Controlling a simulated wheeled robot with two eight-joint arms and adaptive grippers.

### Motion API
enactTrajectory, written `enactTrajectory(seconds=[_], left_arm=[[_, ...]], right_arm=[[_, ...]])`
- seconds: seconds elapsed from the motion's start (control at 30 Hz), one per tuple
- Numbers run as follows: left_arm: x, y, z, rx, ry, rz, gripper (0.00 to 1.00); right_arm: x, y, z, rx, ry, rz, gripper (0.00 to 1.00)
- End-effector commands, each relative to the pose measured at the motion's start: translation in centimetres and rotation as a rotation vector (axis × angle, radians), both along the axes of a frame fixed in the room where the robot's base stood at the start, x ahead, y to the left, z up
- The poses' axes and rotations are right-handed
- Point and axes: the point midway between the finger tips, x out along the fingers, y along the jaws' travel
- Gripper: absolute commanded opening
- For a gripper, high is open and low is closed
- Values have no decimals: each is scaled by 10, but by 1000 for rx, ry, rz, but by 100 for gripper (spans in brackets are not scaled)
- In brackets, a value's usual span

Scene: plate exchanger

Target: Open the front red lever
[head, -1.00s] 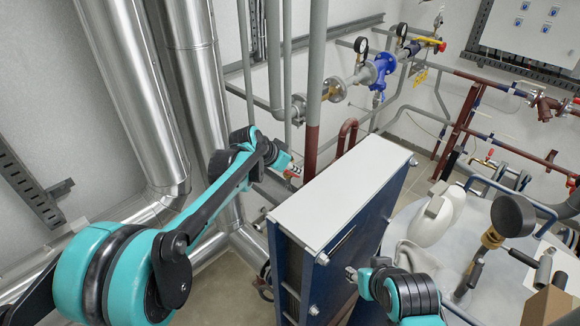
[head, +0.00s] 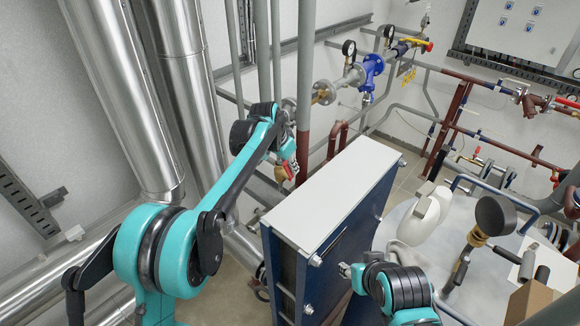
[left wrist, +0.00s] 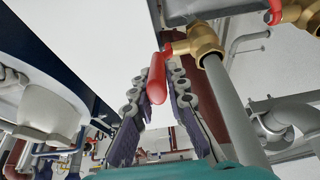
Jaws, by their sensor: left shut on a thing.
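A red lever (left wrist: 157,80) on a brass valve (left wrist: 206,42) shows in the left wrist view, hanging down between the two fingers. My left gripper (left wrist: 158,98) is shut on this lever. In the head view my left gripper (head: 288,170) is behind the far left side of the plate exchanger (head: 332,195), next to a brass part (head: 281,174). The lever is small and mostly covered there. A second brass valve with a red handle (left wrist: 275,12) is at the top right of the left wrist view.
Vertical pipes (head: 304,100) stand close behind my left gripper. Large silver ducts (head: 130,100) are on the left. A blue valve (head: 371,70) and pressure gauges (head: 349,48) are on the back line. A round grey tank (head: 410,225) is on the right.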

Motion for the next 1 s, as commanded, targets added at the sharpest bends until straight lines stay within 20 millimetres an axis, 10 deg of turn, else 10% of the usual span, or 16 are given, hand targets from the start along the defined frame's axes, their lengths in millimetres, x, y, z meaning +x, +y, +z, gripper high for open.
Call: enactTrajectory(seconds=[0.1,0.2,0.57,1.0], left_arm=[[2,-1,1,-4,-6,1,0],[1,-1,1,-4,-6,1,35],[-1,1,4,-1,-3,0,35],[-23,23,81,-1,-3,0,35]], right_arm=[[0,0,0,0,0,0,40],[0,0,0,0,0,0,40],[0,0,0,0,0,0,40],[0,0,0,0,0,0,40]])
